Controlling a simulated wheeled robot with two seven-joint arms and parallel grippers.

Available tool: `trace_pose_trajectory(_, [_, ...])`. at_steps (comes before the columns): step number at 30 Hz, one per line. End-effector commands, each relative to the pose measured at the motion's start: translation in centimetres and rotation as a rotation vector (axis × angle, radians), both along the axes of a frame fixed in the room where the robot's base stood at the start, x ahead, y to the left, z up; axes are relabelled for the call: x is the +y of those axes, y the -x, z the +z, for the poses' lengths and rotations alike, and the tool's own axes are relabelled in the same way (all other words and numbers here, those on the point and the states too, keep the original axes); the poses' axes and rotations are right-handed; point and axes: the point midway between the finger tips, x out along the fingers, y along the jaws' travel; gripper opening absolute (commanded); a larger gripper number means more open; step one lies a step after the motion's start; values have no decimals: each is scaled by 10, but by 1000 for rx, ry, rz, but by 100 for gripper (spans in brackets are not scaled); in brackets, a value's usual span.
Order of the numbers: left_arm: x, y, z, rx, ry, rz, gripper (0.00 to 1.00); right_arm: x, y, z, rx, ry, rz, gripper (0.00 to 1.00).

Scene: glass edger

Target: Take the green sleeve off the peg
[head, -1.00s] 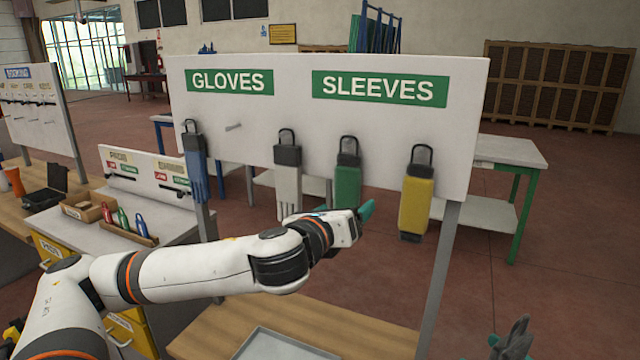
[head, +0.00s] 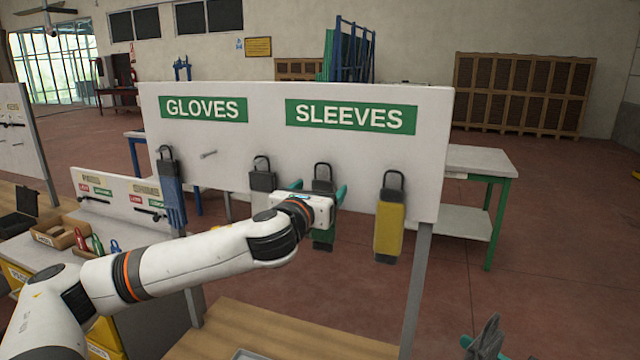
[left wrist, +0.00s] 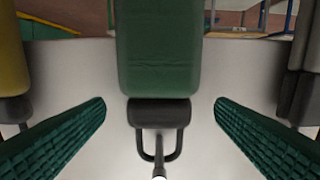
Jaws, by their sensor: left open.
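The green sleeve (head: 323,240) hangs from a peg on the white board under the SLEEVES sign, with a black cuff and a loop on top. My left gripper (head: 319,188) is in front of it and hides its middle. In the left wrist view the green sleeve (left wrist: 158,50) appears upside down, its loop around the peg (left wrist: 159,172). The open left fingers (left wrist: 160,115) lie on either side of the black cuff, apart from it. What seems to be my right gripper (head: 487,338) shows partly at the bottom edge; its jaws are unclear.
An empty peg (head: 208,154) sticks out between the gloves. A wooden bench (head: 250,330) is below.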

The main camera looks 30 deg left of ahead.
Motion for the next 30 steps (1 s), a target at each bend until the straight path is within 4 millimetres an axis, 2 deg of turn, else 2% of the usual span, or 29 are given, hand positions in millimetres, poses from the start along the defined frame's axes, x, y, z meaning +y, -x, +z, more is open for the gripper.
trace_pose_trajectory(4, [2,-10,1,-1,0,-1,78,0,0,4,0,0,0,33])
trace_pose_trajectory(13, [3,-12,0,-1,-1,-1,78,0,0,3,0,-1,0,33])
trace_pose_trajectory(22, [3,-12,0,-1,0,-1,31,0,0,4,0,-1,0,33])
trace_pose_trajectory(30, [2,-12,4,-1,0,-1,30,0,0,9,0,-1,0,33])
